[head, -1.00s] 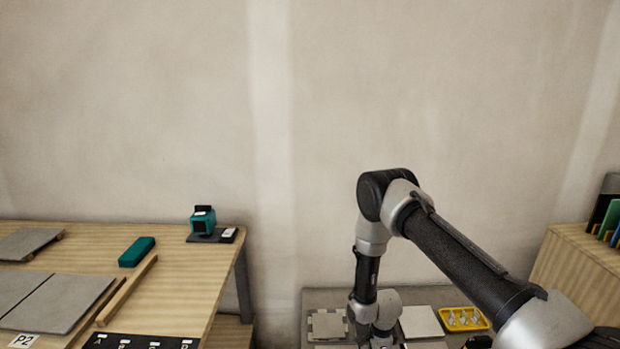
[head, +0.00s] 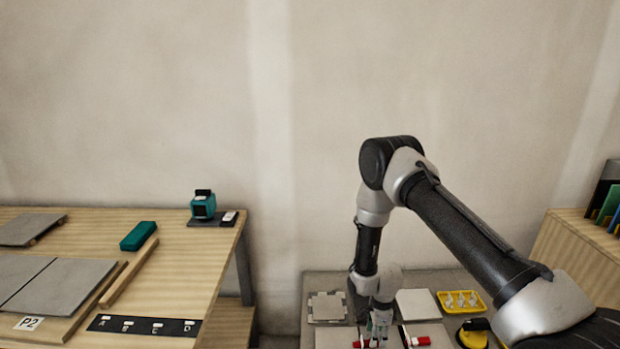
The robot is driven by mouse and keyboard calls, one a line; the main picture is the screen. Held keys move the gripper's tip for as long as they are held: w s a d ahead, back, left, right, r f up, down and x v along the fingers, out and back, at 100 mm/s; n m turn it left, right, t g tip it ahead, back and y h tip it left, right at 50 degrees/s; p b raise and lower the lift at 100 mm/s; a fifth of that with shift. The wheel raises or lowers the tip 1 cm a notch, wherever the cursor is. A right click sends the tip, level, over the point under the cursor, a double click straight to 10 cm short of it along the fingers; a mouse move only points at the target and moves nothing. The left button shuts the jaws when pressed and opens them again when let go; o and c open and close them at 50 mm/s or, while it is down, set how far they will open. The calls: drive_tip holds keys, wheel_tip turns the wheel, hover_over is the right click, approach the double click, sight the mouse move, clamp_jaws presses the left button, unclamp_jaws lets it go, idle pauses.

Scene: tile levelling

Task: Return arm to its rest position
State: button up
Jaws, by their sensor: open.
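My arm reaches in from the lower right of the head view, bends at a raised elbow and hangs down over a low grey table (head: 440,279). My gripper (head: 374,335) is at the bottom edge of the view, low over the table, close to a red-tipped item (head: 418,341). It is open, and I see nothing held in it. The fingertips are small and partly cut off by the frame edge.
On the low table are a yellow tray (head: 461,301), a pale tile (head: 418,304), a grey notched plate (head: 327,307) and a yellow-black tool (head: 474,333). A wooden table (head: 190,262) with tiles and a teal device (head: 203,206) stands left. A wooden cabinet (head: 575,255) stands right.

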drive_tip(key=s+d+r+n+t, duration=0.1)
drive_tip(key=s+d+r+n, duration=0.4)
drive_tip(key=r, duration=1.4)
drive_tip(key=s+d+r+n+t, duration=0.2)
drive_tip(key=s+d+r+n, duration=0.3)
drive_tip(key=s+r, duration=0.7)
drive_tip(key=s+d+r+n+t, duration=0.1)
drive_tip(key=s+d+r+n, duration=0.4)
drive_tip(key=r, duration=2.2)
drive_tip(key=s+n, duration=0.3)
drive_tip(key=s, duration=0.1)
drive_tip(key=shift+s+r, duration=0.25)
drive_tip(key=shift+r, duration=0.1)
drive_tip(key=shift+o, duration=0.3)
